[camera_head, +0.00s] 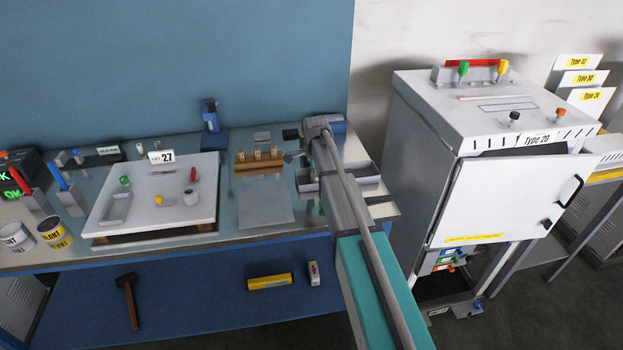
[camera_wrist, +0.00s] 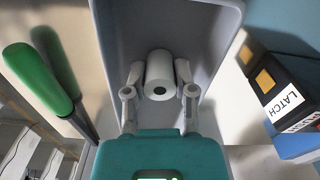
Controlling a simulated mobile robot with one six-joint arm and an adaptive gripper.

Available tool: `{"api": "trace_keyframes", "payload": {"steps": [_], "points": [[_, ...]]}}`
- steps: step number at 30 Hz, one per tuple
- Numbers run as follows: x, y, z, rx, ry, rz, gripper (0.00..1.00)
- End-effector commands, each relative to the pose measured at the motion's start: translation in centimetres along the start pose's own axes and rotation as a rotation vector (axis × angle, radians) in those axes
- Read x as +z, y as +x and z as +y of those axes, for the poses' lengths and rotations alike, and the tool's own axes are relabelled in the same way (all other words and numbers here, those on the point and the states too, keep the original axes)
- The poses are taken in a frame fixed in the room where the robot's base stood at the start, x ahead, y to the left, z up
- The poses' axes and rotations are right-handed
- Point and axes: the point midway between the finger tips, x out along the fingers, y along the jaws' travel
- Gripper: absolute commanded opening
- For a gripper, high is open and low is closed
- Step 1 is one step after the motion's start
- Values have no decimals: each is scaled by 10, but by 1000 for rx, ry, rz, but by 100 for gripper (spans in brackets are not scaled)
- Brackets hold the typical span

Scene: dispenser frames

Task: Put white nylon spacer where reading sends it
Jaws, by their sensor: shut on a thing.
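The white nylon spacer (camera_wrist: 160,68), a white cylinder with a dark central hole, is in the wrist view between my two fingers. My gripper (camera_wrist: 159,82) is shut on its sides. A grey open-topped bin (camera_wrist: 205,28) surrounds the spacer in that view; whether the spacer touches its floor I cannot tell. In the head view my arm reaches over the bench's right part and hides the gripper and spacer. A dark display (camera_head: 14,186) at the far left shows green characters, partly cut off, including "OK".
A green handle (camera_wrist: 38,80) and a box marked LATCH (camera_wrist: 285,95) flank the bin. A white plate (camera_head: 150,213) with a "27" card (camera_head: 161,157), cans (camera_head: 53,233) and a brown rack (camera_head: 259,160) stand on the bench. A white cabinet (camera_head: 420,130) with its door ajar is right.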

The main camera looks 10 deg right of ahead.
Motion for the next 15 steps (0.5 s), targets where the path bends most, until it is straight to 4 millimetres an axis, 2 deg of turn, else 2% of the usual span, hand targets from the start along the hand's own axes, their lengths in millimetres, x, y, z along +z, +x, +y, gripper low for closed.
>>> {"api": "trace_keyframes", "payload": {"steps": [12,13,15], "points": [[0,4,0,0,0,0,0],[0,3,0,0,0,0,40],[0,2,0,0,0,0,53]]}}
